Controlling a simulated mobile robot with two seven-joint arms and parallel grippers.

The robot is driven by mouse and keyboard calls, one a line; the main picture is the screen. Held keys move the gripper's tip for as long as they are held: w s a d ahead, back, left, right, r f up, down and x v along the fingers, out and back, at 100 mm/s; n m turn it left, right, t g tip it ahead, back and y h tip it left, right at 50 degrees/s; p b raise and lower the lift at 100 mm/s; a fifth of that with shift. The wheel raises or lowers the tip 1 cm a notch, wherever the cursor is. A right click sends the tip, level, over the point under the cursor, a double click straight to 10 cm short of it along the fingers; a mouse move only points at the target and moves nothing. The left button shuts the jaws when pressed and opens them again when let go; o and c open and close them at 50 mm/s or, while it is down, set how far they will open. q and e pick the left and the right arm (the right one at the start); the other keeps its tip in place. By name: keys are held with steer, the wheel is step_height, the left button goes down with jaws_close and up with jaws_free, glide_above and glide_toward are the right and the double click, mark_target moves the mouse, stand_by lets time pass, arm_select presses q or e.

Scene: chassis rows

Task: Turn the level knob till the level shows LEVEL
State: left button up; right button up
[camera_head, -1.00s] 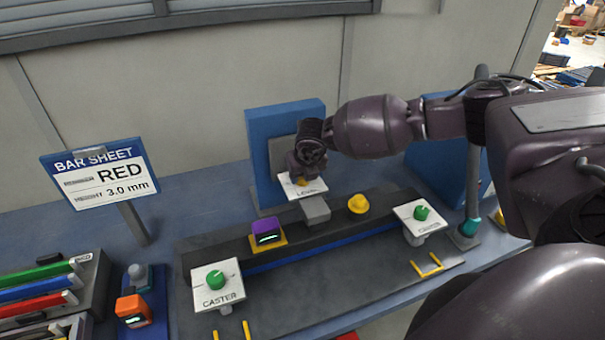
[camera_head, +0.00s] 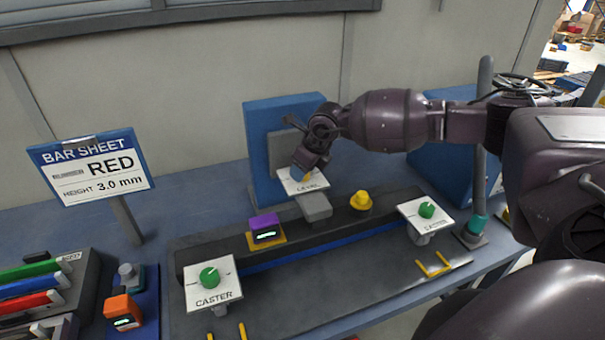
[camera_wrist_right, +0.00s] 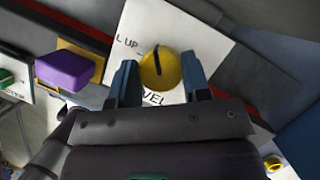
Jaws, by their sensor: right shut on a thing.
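The yellow level knob (camera_wrist_right: 158,71) stands on a white plate (camera_wrist_right: 186,24), whose lettering is partly hidden and includes "L UP". A dark mark runs across the knob top. My right gripper (camera_wrist_right: 161,82) is shut on the knob, one finger on each side. In the head view the gripper (camera_head: 304,174) reaches down over the plate marked LEVEL and hides most of the knob. The purple level (camera_head: 264,222) sits on a yellow base on the dark beam; its green display is too small to read. My left gripper is not in view.
White CASTER plates with green knobs stand at the left (camera_head: 210,278) and right (camera_head: 427,211) of the dark beam (camera_head: 330,229). A yellow knob-like piece (camera_head: 361,201) sits on the beam. An orange device (camera_head: 122,310) stands at the left.

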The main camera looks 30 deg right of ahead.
steer(key=n+y+b, duration=0.1)
steer(key=n, duration=0.2)
steer(key=shift+d+f+g, duration=0.1)
steer(key=shift+g, duration=0.2)
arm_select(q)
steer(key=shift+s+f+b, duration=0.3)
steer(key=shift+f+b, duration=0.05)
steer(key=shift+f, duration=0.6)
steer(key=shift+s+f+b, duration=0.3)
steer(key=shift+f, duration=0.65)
arm_select(e)
steer(key=shift+n+y, duration=0.3)
steer(key=shift+n, duration=0.6)
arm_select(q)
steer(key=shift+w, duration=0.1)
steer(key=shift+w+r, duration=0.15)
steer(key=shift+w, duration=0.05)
arm_select(e)
steer(key=o, duration=0.9)
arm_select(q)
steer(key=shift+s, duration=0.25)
arm_select(e)
steer(key=shift+w+v, duration=0.15)
steer(key=shift+v, duration=2.6)
steer(key=shift+w+v, duration=0.15)
steer(key=shift+v, duration=2.65)
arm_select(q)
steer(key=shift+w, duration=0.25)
